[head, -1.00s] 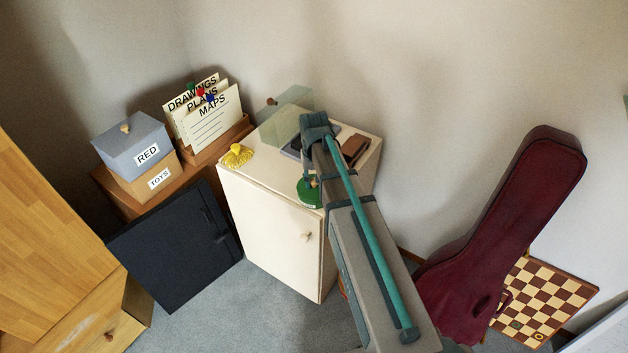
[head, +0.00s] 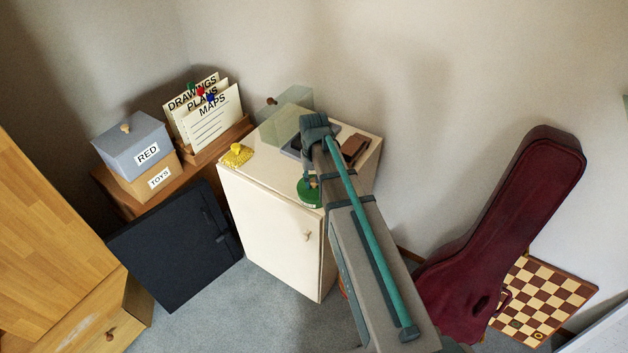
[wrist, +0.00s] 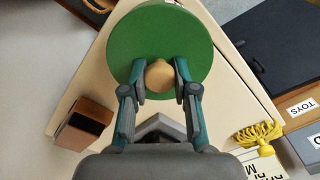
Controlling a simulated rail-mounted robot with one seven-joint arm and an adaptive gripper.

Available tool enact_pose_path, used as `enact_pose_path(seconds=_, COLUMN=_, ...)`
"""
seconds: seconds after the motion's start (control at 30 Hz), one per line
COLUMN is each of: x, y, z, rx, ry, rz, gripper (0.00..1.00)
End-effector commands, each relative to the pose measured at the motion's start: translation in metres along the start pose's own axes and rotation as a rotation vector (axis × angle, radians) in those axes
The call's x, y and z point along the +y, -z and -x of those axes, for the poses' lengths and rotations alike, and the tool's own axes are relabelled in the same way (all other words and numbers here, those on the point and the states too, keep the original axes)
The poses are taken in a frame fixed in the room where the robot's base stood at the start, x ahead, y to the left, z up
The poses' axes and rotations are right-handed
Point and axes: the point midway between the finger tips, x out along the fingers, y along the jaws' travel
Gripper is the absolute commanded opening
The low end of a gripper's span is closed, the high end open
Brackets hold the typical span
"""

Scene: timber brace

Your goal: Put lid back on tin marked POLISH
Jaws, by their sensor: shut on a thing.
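A round green lid (wrist: 160,45) with a wooden knob (wrist: 160,80) fills the upper middle of the wrist view. My gripper (wrist: 160,82) is shut on the knob, one finger on each side. In the head view the green round thing (head: 309,194) is low at the front edge of the cream cabinet top, below my gripper (head: 312,182). Pale marks show on its side, but I cannot read them. The lid hides whatever is under it in the wrist view, so I cannot tell whether it rests on the tin.
The cream cabinet (head: 270,230) carries a yellow tasselled thing (head: 237,155), a clear greenish box (head: 285,117) and a brown block (head: 355,148). A dark red instrument case (head: 510,230) leans at the right.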

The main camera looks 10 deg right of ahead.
Motion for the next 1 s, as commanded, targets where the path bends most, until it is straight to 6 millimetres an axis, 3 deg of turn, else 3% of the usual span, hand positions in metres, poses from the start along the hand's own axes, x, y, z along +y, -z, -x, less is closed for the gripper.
enact_pose_path(seconds=0.37, x=0.0, y=0.0, z=-0.0001, rx=0.0, ry=0.0, rz=0.0, gripper=0.0)
enact_pose_path(seconds=0.4, x=0.0, y=0.0, z=-0.0001, rx=0.0, ry=0.0, rz=0.0, gripper=0.35)
enact_pose_path(seconds=0.53, x=0.0, y=0.0, z=-0.0001, rx=0.0, ry=0.0, rz=0.0, gripper=0.56)
enact_pose_path(seconds=0.77, x=0.0, y=0.0, z=-0.0002, rx=0.0, ry=0.0, rz=0.0, gripper=0.57)
enact_pose_path(seconds=0.9, x=0.0, y=-0.0001, z=-0.0002, rx=0.0, ry=0.0, rz=0.0, gripper=0.81)
enact_pose_path(seconds=1.0, x=0.0, y=0.0, z=-0.0002, rx=0.0, ry=0.0, rz=0.0, gripper=0.82)
